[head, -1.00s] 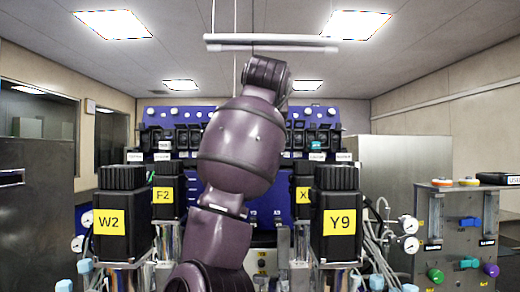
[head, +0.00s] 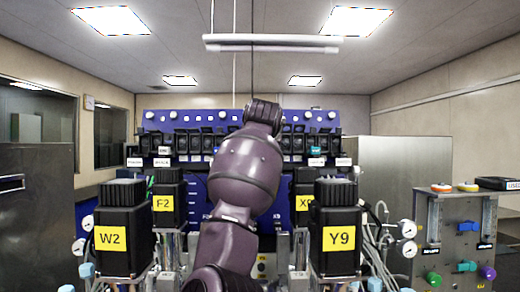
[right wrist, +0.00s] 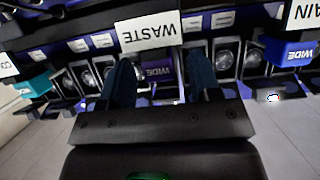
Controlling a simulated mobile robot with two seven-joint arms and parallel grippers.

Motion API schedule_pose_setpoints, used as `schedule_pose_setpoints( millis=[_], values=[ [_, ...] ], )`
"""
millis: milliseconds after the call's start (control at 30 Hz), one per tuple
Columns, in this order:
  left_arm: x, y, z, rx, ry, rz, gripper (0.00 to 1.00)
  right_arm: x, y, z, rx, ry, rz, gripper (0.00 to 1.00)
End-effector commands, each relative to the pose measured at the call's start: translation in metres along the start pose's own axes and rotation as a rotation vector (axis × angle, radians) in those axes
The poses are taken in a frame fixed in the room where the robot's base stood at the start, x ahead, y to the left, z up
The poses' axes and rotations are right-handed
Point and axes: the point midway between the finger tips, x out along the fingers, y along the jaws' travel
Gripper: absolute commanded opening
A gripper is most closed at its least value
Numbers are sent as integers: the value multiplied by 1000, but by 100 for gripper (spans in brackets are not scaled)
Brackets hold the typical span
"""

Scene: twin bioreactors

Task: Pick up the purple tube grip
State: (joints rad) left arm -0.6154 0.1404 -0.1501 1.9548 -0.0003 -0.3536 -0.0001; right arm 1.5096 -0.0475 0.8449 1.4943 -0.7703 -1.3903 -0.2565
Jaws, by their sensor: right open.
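The purple tube grip (right wrist: 158,72), marked WIDE, shows in the right wrist view. It sits in the row of holders below the WASTE sign, between the fingers of my right gripper (right wrist: 160,80). The gripper is open, with one dark blue finger on each side and a gap to the grip. I cannot tell how deep the fingers reach around it. In the head view my arm rises up the middle toward the blue rack and covers its centre; the grip cannot be made out there. My left gripper is not in view.
A bluer grip marked WIDE (right wrist: 295,53) and a teal grip (right wrist: 34,86) sit in the same row. The blue rack (head: 200,116) stands behind black units labelled W2 (head: 122,215) and Y9 (head: 337,212). A gauge panel (head: 455,235) stands at right.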

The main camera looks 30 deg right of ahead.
Motion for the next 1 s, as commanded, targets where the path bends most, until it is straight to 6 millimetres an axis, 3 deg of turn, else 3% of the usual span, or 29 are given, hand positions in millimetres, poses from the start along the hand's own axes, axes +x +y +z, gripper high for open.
schedule_pose_setpoints(
  millis=[267,633,1000],
  values=[
    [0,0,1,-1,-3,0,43,4,0,0,0,1,0,57],
    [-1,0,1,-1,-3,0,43,4,0,0,0,1,1,4],
    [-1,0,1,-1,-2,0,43,1,1,-9,0,2,1,4]
  ],
)
